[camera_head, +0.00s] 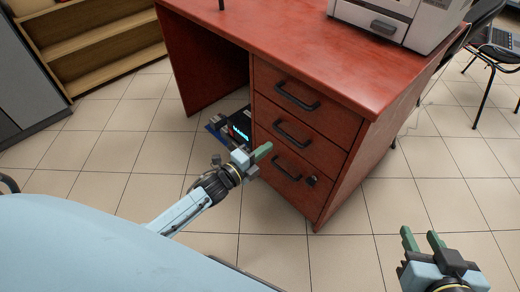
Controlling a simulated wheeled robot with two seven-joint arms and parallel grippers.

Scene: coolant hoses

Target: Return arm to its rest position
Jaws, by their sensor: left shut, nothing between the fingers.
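My left arm comes in from the lower left. Its gripper (264,151) has green fingers that are shut with nothing between them. It shows in front of the lower drawers of the red desk; I cannot tell how far from them it is. My right gripper (422,236) is at the lower right, over the tiled floor. Its two green fingers are apart and nothing shows between them.
The red desk (270,38) has several drawers with dark handles. A dark device with a lit cyan display (239,131) sits under it. A light-coloured machine (395,18) stands on top. Wooden shelves (95,48) and a chair (490,58) are behind.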

